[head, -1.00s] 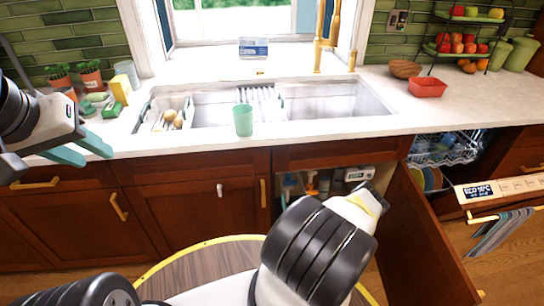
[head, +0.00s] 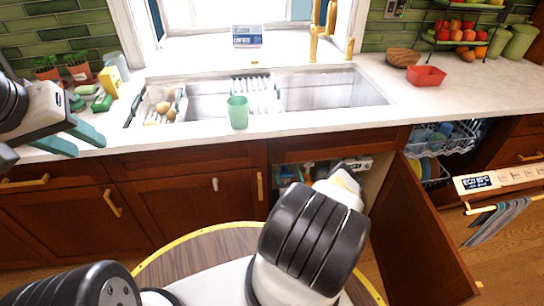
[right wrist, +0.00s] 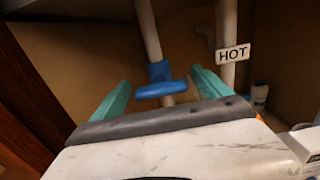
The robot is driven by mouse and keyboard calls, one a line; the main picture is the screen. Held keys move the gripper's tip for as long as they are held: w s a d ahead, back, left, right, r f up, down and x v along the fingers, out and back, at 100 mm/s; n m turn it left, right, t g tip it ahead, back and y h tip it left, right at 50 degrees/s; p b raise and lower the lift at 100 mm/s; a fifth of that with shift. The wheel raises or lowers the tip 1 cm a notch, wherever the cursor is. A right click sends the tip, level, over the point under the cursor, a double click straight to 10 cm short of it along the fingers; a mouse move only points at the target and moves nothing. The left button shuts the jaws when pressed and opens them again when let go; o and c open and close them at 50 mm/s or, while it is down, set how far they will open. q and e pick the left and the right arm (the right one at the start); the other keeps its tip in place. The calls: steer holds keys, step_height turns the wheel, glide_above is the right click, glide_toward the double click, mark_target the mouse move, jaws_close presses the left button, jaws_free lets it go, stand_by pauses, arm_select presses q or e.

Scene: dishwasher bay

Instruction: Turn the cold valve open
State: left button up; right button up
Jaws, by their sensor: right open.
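The blue valve (right wrist: 160,83) sits on a pale pipe under the sink, in the right wrist view. Its crossbar handle lies roughly level across the picture. My right gripper (right wrist: 160,78) is open, with one teal finger on each side of the handle and visible gaps between. I cannot tell how deep the fingers reach past it. A HOT label (right wrist: 233,54) hangs on the other pipe to the right. In the head view my right arm reaches into the open sink cabinet and its fingers are hidden. My left gripper (head: 88,146) is open and empty above the counter's left end.
The open cabinet door (head: 420,235) stands to the right of my right arm. Bottles (right wrist: 260,95) and a white box (right wrist: 303,140) stand at the right inside the cabinet. A green cup (head: 238,113) stands at the sink's front edge. The dishwasher (head: 440,140) is open.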

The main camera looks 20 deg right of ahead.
steer(key=c, duration=1.4)
steer(key=shift+o, duration=0.2)
steer(key=shift+n, duration=0.3)
steer(key=n, duration=0.4)
steer(key=shift+a+n, duration=0.15)
steer(key=shift+n, duration=0.15)
steer(key=n, duration=0.4)
steer(key=shift+a+f, duration=0.1)
steer(key=shift+f, duration=0.05)
steer(key=n, duration=0.5)
steer(key=shift+f+n, duration=0.2)
steer(key=shift+n, duration=1.7)
